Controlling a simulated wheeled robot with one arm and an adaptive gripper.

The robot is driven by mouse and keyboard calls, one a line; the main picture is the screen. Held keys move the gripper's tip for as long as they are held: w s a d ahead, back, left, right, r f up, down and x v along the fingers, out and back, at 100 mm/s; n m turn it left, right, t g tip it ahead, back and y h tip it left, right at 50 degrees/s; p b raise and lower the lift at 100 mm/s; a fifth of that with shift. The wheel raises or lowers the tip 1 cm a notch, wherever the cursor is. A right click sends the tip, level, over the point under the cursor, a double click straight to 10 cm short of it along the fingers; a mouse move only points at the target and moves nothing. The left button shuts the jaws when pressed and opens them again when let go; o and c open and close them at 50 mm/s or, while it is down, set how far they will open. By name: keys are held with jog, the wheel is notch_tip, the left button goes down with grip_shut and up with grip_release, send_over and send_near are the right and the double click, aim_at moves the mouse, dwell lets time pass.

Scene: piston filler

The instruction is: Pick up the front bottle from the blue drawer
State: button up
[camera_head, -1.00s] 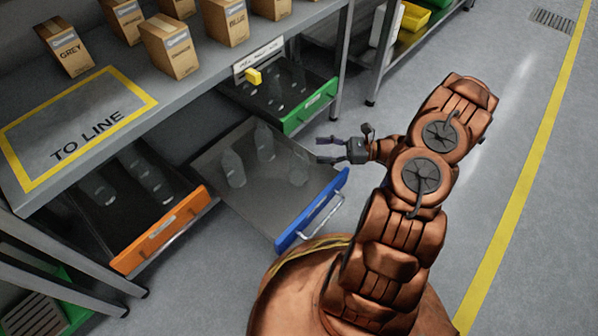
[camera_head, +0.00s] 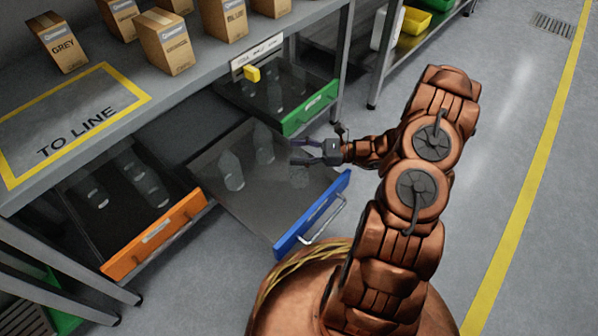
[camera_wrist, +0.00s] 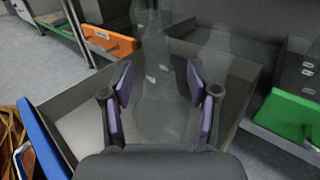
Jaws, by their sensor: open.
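The blue drawer (camera_head: 312,212) is pulled out, its blue front facing lower right; the blue front also shows at the left in the wrist view (camera_wrist: 42,128). Three clear bottles stand in it. The front bottle (camera_head: 299,178) is faint, nearest the blue front and partly hidden by my gripper (camera_head: 292,151). The other two (camera_head: 232,171) (camera_head: 263,143) stand farther back. My gripper is open, over the drawer at the front bottle's upper part. In the wrist view, clear bottle shapes (camera_wrist: 160,105) show between and beyond my open fingers (camera_wrist: 160,88); their outlines overlap, and contact cannot be told.
An open orange-fronted drawer (camera_head: 154,235) is at the left and a green-fronted one (camera_head: 309,108) behind, both holding bottles. The shelf above carries cardboard boxes (camera_head: 165,43). A table leg (camera_head: 342,75) stands beyond the green drawer. The floor (camera_head: 510,140) at right is clear.

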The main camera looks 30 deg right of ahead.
grip_shut()
dwell(0.3)
